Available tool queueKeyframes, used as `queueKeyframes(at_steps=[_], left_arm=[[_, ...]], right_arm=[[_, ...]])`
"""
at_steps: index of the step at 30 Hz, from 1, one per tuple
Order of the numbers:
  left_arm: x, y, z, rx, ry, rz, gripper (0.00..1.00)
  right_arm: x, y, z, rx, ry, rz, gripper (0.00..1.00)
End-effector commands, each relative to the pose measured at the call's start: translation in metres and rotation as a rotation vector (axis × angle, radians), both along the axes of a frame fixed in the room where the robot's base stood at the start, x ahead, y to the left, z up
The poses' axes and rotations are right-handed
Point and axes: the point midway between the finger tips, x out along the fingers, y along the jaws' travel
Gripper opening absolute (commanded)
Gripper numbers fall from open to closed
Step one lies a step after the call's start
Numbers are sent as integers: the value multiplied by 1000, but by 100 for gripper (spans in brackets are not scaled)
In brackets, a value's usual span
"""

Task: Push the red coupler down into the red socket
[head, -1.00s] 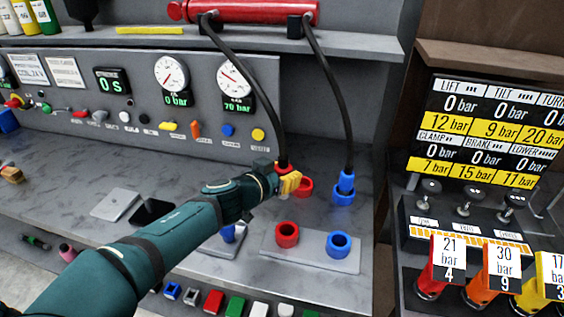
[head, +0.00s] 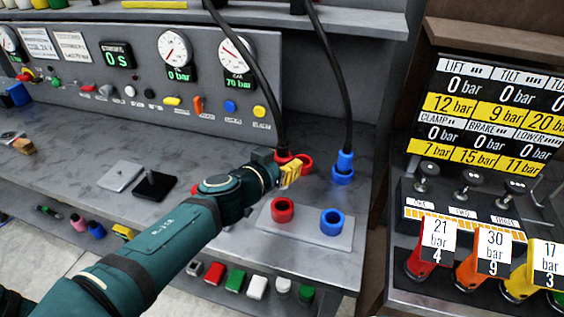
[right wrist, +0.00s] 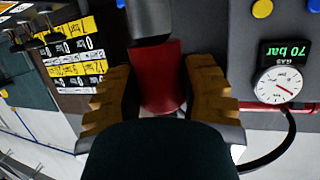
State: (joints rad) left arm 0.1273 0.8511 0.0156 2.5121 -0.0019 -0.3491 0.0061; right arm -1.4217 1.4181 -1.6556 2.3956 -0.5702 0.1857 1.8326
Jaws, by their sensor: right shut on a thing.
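My right gripper (head: 290,172) has yellow fingers and is shut on the red coupler (head: 283,154), which hangs on a black hose. In the right wrist view the red coupler (right wrist: 160,78) sits between the two fingers. A red socket ring (head: 305,163) shows just right of the fingers, partly hidden by them. I cannot tell whether the coupler is over it, in it or beside it. Another red socket (head: 283,209) stands open and empty on the grey plate in front. My left gripper is not in view.
A blue coupler (head: 345,160) stands in a blue ring (head: 343,177) to the right, on its own hose. An empty blue socket (head: 332,221) is on the front plate (head: 305,232). A gauge panel (head: 140,85) stands behind; a lever console (head: 470,215) is at right.

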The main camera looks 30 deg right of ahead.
Motion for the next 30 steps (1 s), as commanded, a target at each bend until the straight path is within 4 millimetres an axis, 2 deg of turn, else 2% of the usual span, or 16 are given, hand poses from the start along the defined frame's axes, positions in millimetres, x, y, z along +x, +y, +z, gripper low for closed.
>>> queueKeyframes(at_steps=[15, 21, 30], left_arm=[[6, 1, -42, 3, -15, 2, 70], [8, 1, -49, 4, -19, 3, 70], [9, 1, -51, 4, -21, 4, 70]], right_arm=[[0, 0, -47, -1, 2, 0, 0], [0, 0, -56, -1, 2, 0, 0], [0, 0, -57, 0, 1, 0, 0]])
